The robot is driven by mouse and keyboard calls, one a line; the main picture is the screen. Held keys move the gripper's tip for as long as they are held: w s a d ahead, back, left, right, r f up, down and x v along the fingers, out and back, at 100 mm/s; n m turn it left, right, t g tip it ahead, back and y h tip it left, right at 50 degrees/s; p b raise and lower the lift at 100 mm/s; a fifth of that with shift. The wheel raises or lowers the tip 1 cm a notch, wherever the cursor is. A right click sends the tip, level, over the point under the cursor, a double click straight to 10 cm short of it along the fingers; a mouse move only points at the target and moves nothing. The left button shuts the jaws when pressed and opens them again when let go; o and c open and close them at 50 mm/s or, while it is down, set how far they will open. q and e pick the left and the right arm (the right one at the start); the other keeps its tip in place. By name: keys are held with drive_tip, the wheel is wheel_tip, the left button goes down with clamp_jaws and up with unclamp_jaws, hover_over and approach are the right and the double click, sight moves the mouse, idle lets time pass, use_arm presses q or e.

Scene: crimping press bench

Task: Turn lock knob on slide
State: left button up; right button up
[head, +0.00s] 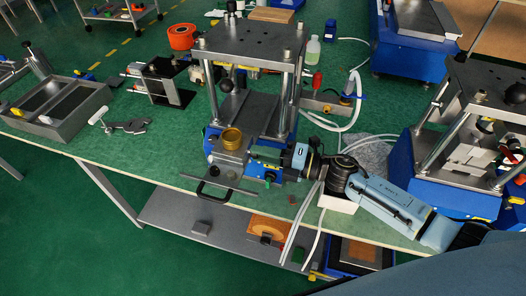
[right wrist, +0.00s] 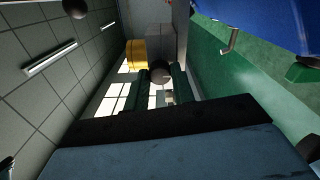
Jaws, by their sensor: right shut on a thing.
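The press (head: 247,75) stands at the middle of the bench, with a grey slide (head: 232,160) at its front that carries a brass-coloured cup (head: 231,138). My right gripper (head: 275,172) reaches in from the right, low beside the slide. In the right wrist view, its two dark green fingers (right wrist: 161,85) are shut on a dark round knob (right wrist: 160,70), the lock knob. The cup also shows there as a yellow cylinder (right wrist: 136,53). In the head view the knob is hidden or too small to make out. My left gripper is not in view.
A black handle (head: 213,190) sticks out at the bench's front edge. White hoses (head: 300,225) hang near my right arm. A second press (head: 470,130) stands at the right.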

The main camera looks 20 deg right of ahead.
drive_tip(key=o, duration=1)
drive_tip(key=b+v, duration=0.1)
drive_tip(key=v, duration=1.2)
drive_tip(key=shift+b, duration=0.35)
drive_tip(key=shift+s+d, duration=0.1)
